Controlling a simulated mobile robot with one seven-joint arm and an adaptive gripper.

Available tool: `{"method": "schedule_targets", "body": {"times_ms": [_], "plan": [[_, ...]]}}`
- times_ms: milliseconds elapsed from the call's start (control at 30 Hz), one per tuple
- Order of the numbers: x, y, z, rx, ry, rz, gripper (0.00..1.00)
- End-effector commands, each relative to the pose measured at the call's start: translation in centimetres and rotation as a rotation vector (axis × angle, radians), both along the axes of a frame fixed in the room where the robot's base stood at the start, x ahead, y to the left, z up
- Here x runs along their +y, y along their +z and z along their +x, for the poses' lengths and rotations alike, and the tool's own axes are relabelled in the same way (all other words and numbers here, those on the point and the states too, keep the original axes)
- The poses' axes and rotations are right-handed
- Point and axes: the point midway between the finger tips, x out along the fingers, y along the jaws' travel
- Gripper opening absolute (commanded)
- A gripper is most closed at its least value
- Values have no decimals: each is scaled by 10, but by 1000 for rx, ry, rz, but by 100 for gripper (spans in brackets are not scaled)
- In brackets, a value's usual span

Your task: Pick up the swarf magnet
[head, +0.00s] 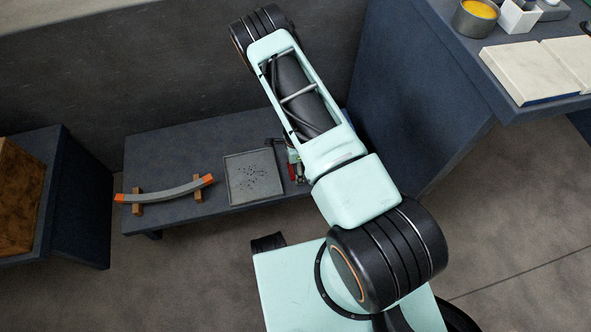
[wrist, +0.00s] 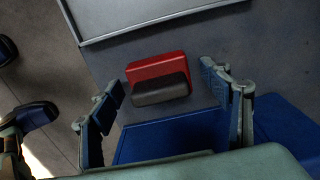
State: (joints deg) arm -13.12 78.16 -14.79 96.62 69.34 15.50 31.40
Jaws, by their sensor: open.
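The swarf magnet, which I take to be the red block with a dark grip (wrist: 158,78), lies on the dark bench top in the wrist view. In the head view a small red part (head: 293,172) shows beside the tray, mostly hidden by my arm. My gripper (wrist: 162,86) is open, with one finger to the left and one to the right of the magnet. The magnet appears between the fingertips with a gap on both sides. I cannot tell the height of the fingers above it.
A grey tray (head: 235,178) with dark specks lies left of the magnet. A curved bar with orange ends (head: 168,191) rests on wooden blocks farther left. A blue thing (wrist: 170,137) is close below the magnet in the wrist view. A higher table (head: 462,55) stands at right.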

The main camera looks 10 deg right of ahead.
Motion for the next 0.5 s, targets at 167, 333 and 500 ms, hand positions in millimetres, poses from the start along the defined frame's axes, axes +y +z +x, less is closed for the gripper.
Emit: {"method": "schedule_targets", "body": {"times_ms": [167,333,500], "plan": [[0,1,0,0,0,0,61],[0,1,0,0,0,0,42],[0,1,0,0,0,0,24]]}}
